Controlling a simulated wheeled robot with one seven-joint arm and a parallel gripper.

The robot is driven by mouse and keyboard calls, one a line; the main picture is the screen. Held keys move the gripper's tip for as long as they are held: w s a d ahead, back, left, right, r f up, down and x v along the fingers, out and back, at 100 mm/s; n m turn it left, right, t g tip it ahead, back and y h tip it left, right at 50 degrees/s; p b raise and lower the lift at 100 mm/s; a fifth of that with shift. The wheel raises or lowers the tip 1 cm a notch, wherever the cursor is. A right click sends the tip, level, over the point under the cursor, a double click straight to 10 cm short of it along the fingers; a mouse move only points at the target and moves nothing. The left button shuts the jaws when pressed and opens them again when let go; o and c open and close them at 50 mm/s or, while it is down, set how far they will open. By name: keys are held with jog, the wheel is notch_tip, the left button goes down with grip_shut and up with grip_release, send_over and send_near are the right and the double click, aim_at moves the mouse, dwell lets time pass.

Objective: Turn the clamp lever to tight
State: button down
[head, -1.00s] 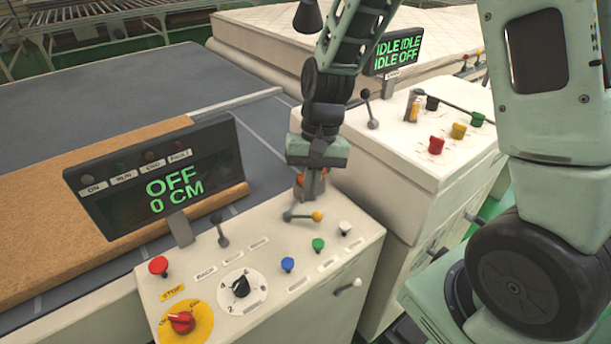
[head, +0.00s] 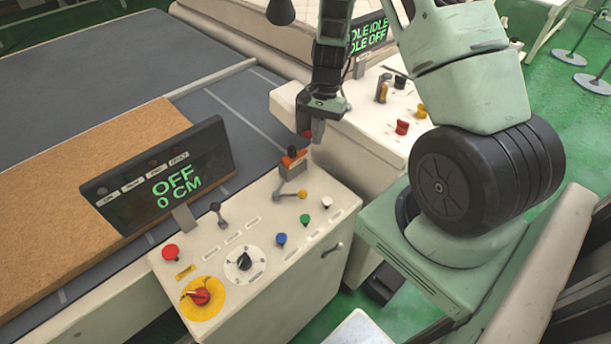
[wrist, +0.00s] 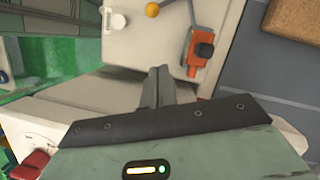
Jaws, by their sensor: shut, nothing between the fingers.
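A grey lever with a yellow ball end (head: 302,194) lies on the near console beside an orange clamp block with a black top (head: 293,158). The lever's ball (wrist: 152,9) and the orange block (wrist: 197,42) also show in the wrist view. I see no label that reads tight or loose beside it. My gripper (head: 318,138) is shut and empty. It is above and to the right of the orange block, apart from it and from the lever. In the wrist view its fingers (wrist: 158,76) point toward the console's edge.
The near console (head: 335,215) carries a display reading OFF 0 CM (head: 165,175), a red stop button (head: 170,252), a red rotary switch (head: 200,297), a black dial (head: 244,261), a black lever (head: 217,210) and coloured knobs. A second console (head: 350,125) stands behind, across a gap.

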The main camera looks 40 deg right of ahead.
jog(key=shift+f, duration=0.1)
jog(key=b+x, duration=0.8)
jog(key=x, duration=0.2)
jog(key=shift+f, duration=0.2)
jog(key=a, duration=0.1)
jog(key=s+a, duration=0.1)
jog(key=a, duration=0.1)
jog(key=shift+s+b, duration=0.25)
jog(key=shift+b, duration=0.05)
jog(key=shift+s+a, duration=0.15)
jog(key=shift+a, duration=0.2)
